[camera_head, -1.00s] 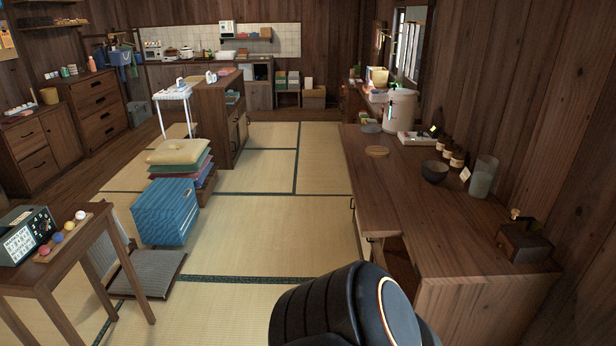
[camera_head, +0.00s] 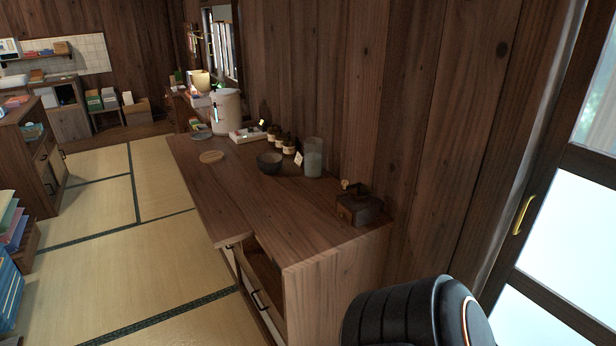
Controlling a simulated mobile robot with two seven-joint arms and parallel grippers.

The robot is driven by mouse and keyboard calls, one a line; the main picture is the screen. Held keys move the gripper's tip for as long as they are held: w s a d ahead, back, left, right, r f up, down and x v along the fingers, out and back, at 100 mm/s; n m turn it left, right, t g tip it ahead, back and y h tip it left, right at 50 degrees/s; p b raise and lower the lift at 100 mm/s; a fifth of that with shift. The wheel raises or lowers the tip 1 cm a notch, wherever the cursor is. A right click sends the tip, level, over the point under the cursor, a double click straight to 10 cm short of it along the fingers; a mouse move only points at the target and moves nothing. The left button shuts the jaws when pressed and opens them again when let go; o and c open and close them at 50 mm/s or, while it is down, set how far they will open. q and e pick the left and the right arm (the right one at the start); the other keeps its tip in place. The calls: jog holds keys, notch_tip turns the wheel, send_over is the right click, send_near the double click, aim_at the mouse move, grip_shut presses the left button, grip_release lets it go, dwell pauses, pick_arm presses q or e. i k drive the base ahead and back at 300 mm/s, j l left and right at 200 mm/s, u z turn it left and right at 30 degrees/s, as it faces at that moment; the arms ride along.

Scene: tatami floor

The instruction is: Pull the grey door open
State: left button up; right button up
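A door (camera_head: 552,254) with a dark frame and pale, bright panes stands at the right edge of the head view. A brass-coloured upright handle (camera_head: 523,215) is on its left stile. The door looks shut, but its right part is outside the picture. Its frame looks dark brown to grey, and I cannot tell whether it is the grey door. Neither of my grippers is in view. Only a black, rounded part of my own body shows at the bottom right, in front of the door's lower left.
A wooden counter (camera_head: 262,216) runs along the wall, left of the door, with a bowl (camera_head: 269,163), a glass cylinder (camera_head: 313,157) and a small dark box (camera_head: 359,209) on it. Its front has an opening and dark handles. Tatami floor (camera_head: 150,265) is clear to the left.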

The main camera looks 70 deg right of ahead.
aim_at(276, 338)
jog(key=z, duration=1.8)
jog(key=i+j+z, duration=0.15)
jog(key=z, duration=0.25)
jog(key=j+z, duration=0.45)
jog(key=i+j+z, duration=0.15)
jog(key=j, duration=0.25)
jog(key=j+z, duration=0.2)
jog(key=j, duration=0.2)
jog(key=j+z, duration=0.15)
jog(key=j, duration=1.65)
jog(key=i, duration=0.1)
